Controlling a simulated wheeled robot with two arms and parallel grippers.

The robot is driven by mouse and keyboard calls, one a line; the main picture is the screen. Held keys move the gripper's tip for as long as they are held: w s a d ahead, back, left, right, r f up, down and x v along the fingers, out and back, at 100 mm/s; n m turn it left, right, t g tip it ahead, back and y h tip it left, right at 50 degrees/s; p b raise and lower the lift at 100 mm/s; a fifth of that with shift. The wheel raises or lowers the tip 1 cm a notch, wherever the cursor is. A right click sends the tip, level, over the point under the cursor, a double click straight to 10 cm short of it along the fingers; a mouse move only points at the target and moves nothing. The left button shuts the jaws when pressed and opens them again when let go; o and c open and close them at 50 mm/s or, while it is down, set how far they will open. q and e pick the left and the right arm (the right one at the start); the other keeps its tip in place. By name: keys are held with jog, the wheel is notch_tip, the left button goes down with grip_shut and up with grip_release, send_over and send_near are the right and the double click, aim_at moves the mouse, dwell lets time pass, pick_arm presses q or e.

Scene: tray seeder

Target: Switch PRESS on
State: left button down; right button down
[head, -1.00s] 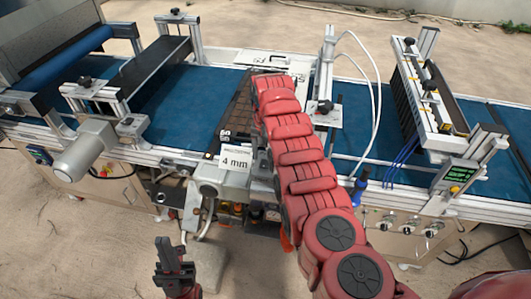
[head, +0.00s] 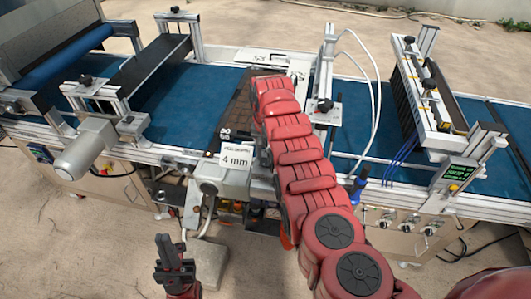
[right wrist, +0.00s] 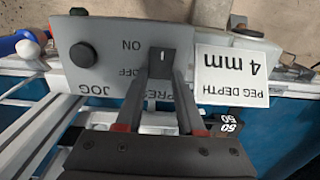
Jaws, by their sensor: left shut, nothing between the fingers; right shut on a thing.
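The PRESS switch is a black knob (right wrist: 162,57) with a short white mark, on a grey panel (right wrist: 110,28) in the right wrist view. ON, OFF, PRESS and JOG labels appear upside down there. My right gripper (right wrist: 163,74) has its two fingers closed on either side of the knob. I cannot tell for certain which label the mark points to. In the head view my right arm hides the switch and right gripper. My left gripper (head: 171,247) is shut and empty, low in front of the machine.
A white "PEG DEPTH 4 mm" sign (right wrist: 232,75) stands beside the switch; it also shows in the head view (head: 236,155). A black JOG knob (right wrist: 83,54) sits on the same panel. The blue conveyor belt (head: 190,105) runs behind. Bare floor is in front.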

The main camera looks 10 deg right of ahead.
jog(key=p, duration=0.4)
jog(key=shift+s+a+r+t, duration=0.15)
jog(key=shift+s+r+t, duration=0.1)
jog(key=shift+t, duration=0.15)
jog(key=shift+w+t+p, duration=0.1)
jog(key=shift+t+p, duration=0.2)
jog(key=shift+p, duration=0.25)
jog(key=shift+f+t+h+b, duration=0.25)
jog(key=shift+t+h+b, duration=0.15)
jog(key=shift+b, duration=0.05)
jog(key=t+b, duration=0.1)
jog(key=b, duration=0.1)
jog(key=shift+s+t+b, duration=0.3)
jog(key=shift+s+b, duration=0.05)
jog(key=shift+s, duration=0.05)
jog(key=shift+s+a+r+t+h+b, duration=0.15)
jog(key=shift+r+t+h+b, duration=0.1)
jog(key=shift+t+h+b, duration=0.25)
jog(key=c, duration=0.5)
grip_release()
jog(key=shift+r, duration=0.1)
